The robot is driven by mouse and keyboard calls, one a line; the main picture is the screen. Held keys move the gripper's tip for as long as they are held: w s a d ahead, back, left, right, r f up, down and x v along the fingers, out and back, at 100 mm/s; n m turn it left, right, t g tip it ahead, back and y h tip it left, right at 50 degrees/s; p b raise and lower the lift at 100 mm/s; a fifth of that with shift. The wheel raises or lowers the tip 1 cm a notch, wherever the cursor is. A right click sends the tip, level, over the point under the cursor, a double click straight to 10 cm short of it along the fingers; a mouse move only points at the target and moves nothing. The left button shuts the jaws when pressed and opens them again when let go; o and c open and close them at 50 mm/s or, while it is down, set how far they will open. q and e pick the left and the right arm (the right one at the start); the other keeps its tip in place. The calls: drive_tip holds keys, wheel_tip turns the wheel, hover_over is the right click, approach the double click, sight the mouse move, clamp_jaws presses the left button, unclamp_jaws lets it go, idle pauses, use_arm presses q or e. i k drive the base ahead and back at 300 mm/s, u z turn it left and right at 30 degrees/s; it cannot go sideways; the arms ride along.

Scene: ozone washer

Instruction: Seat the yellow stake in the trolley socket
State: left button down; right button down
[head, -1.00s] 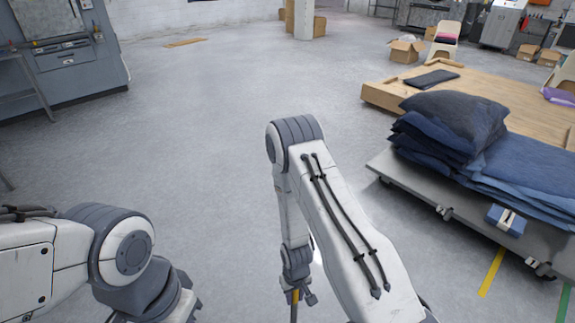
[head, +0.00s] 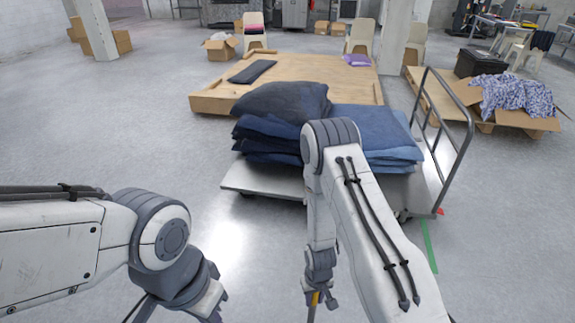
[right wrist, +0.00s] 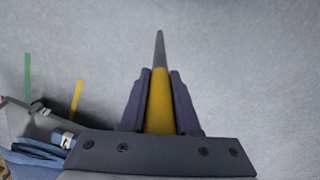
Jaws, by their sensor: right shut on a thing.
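My right gripper (head: 317,293) hangs low in front of the trolley, in the head view, and is shut on the yellow stake (head: 315,300). In the right wrist view the stake (right wrist: 161,100) runs between the two fingers, with its grey end pointing away from the gripper. The trolley (head: 240,178) is a flat grey platform with a tubular handle (head: 459,163) at its right end. My right arm covers part of the platform's near edge. I cannot make out the socket.
Folded blue fabric (head: 375,130) and a dark cushion (head: 285,98) load the trolley. A low wooden platform (head: 215,100) stands behind it. A green floor stripe (head: 428,245) runs near the handle. The floor at left is clear.

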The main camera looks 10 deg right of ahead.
sight(272, 116)
drive_tip(key=z, duration=0.55)
drive_tip(key=i, duration=1.3)
drive_tip(key=z, duration=0.7)
drive_tip(key=i, duration=2.05)
drive_tip(key=z, duration=0.25)
